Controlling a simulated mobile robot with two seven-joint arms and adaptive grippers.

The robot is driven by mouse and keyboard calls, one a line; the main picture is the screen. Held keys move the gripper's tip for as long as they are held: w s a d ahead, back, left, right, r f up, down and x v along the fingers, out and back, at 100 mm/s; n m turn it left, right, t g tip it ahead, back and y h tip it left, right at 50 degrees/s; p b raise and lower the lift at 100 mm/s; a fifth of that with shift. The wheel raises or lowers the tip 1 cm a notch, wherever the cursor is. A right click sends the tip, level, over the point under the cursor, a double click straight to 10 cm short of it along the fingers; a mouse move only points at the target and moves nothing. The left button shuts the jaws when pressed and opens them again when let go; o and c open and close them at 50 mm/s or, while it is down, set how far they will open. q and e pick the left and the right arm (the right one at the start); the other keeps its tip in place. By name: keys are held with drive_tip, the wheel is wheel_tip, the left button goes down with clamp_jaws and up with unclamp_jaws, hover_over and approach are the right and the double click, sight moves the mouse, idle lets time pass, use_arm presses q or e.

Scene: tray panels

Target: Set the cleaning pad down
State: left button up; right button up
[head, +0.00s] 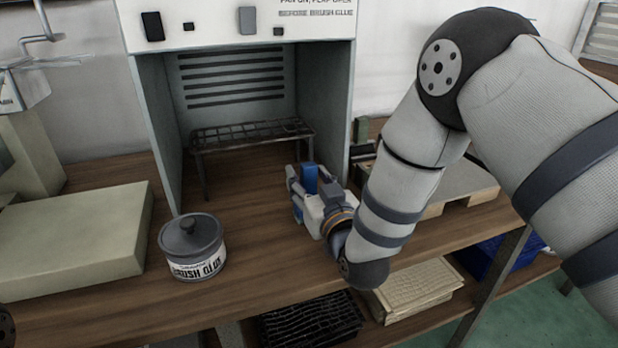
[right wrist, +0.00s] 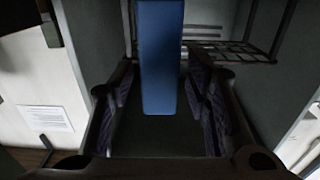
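The cleaning pad (head: 310,178) is a blue block. It shows as an upright blue strip in the right wrist view (right wrist: 162,60), between the two finger pads. My right gripper (head: 312,188) is closed in on the pad from both sides, just in front of the open booth. In the head view the gripper covers much of the pad, and its lower end is hard to make out. I cannot tell the exact height above the wooden bench (head: 262,290). My left gripper is not in view.
A dark wire rack (head: 252,133) stands inside the grey booth (head: 160,120). A lidded brush glue pot (head: 192,248) stands left of the gripper. A pale slab (head: 75,240) lies farther left. Bare bench lies between pot and gripper. A tray (head: 450,185) lies behind my right arm.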

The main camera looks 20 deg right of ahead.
drive_tip(key=shift+r, duration=0.25)
drive_tip(key=s, duration=0.6)
drive_tip(key=s+p, duration=0.1)
drive_tip(key=s, duration=0.5)
drive_tip(key=shift+d+f, duration=0.15)
drive_tip(key=shift+d, duration=0.05)
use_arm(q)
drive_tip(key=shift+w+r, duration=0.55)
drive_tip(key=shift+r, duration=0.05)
